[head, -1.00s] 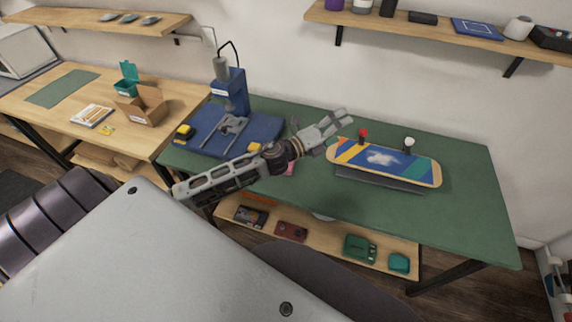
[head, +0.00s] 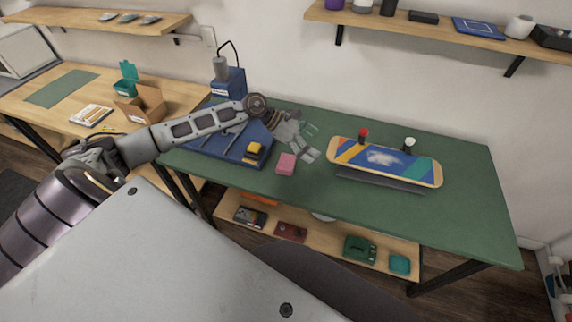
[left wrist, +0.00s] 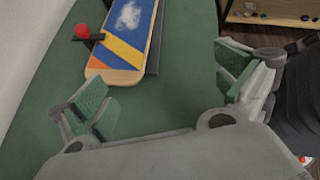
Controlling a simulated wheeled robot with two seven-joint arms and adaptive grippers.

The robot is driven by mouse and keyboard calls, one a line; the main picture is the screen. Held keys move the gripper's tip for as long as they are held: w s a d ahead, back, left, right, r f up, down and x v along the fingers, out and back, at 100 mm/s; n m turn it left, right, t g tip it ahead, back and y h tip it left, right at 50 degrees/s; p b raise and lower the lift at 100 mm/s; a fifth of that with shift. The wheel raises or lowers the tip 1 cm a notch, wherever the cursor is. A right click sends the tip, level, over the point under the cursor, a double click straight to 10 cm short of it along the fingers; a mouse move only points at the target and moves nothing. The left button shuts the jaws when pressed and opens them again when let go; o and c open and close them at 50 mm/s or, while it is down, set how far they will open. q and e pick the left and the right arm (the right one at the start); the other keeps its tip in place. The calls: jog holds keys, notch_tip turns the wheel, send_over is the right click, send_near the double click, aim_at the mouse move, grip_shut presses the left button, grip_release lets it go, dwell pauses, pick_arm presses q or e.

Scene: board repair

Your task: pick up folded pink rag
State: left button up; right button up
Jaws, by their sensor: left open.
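The folded pink rag (head: 286,163) lies on the green workbench top (head: 440,215), just right of the blue mat's front corner in the head view. My left gripper (head: 309,142) is above the bench, a little up and right of the rag, with its fingers spread and empty. In the left wrist view the two green-padded fingers of my left gripper (left wrist: 165,95) stand wide apart over bare green bench. The rag does not show in the left wrist view. My right gripper is in neither view.
A skateboard deck (head: 385,162) rests on a stand right of the gripper; its end also shows in the left wrist view (left wrist: 120,70). The bench's front right is clear.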

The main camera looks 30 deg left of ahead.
pick_arm(q)
jog(key=s+a+f+m+g+y, duration=0.1)
jog(key=a+y, duration=0.2)
jog(key=a, duration=0.5)
jog(key=s+a+f+m+g+y, duration=0.1)
jog(key=s+a+m+g+y, duration=0.1)
jog(key=a, duration=0.6)
jog(key=shift+y, duration=0.4)
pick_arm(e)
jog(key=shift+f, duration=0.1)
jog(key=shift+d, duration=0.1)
pick_arm(q)
send_over(285, 161)
jog(key=s+a, duration=0.2)
jog(key=a, duration=0.1)
jog(key=shift+w+d+f, duration=0.1)
jog(key=shift+d+f, duration=0.05)
jog(key=shift+f, duration=1.8)
jog(key=shift+w+d+f, duration=0.1)
jog(key=shift+f, duration=1.8)
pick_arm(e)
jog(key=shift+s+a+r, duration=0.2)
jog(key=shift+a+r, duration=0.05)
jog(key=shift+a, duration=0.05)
pick_arm(q)
jog(key=shift+d+f, duration=0.1)
jog(key=shift+f, duration=0.05)
